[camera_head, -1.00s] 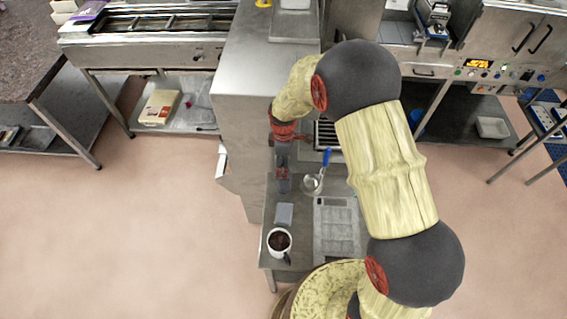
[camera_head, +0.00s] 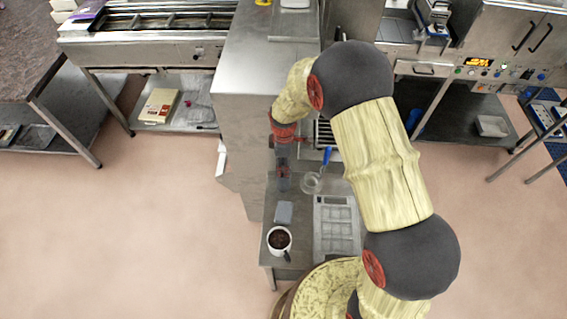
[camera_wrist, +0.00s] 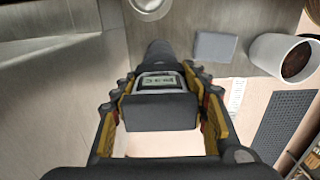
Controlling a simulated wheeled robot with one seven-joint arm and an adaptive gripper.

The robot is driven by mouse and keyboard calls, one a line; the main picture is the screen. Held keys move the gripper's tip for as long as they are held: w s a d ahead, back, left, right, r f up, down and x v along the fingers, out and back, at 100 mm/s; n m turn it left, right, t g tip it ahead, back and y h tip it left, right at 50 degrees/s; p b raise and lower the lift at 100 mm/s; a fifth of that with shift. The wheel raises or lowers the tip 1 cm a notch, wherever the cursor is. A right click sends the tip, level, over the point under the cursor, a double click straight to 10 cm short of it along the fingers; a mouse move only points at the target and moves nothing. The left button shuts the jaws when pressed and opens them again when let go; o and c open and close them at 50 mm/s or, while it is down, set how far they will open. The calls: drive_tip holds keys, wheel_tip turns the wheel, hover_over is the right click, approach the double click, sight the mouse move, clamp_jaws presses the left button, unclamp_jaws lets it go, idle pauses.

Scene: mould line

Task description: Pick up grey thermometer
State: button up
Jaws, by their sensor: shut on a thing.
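The grey thermometer (camera_wrist: 160,112) sits between the fingers of my gripper in the wrist view. It has a small display with a light surround, and a dark rounded part points away beyond it. My gripper (camera_wrist: 162,112) is shut on it, with a yellow-edged finger at either side. In the head view my gripper (camera_head: 283,183) points down over the narrow steel bench (camera_head: 254,214), near its left side. The thermometer is hard to make out there. I cannot tell how high it is above the bench.
A grey block (camera_head: 284,212) and a white mug with dark contents (camera_head: 279,241) stand in front of my gripper. A glass vessel (camera_head: 312,183) with a blue-handled tool (camera_head: 327,156) is close right. A mould tray (camera_head: 336,228) lies right. A tall steel cabinet (camera_head: 245,110) rises left.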

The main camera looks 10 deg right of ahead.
drive_tip(key=c, duration=0.4)
drive_tip(key=shift+r, duration=0.15)
wheel_tip(320, 180, up, 18)
drive_tip(key=b, duration=0.2)
idle(0.6)
drive_tip(key=shift+a, duration=0.1)
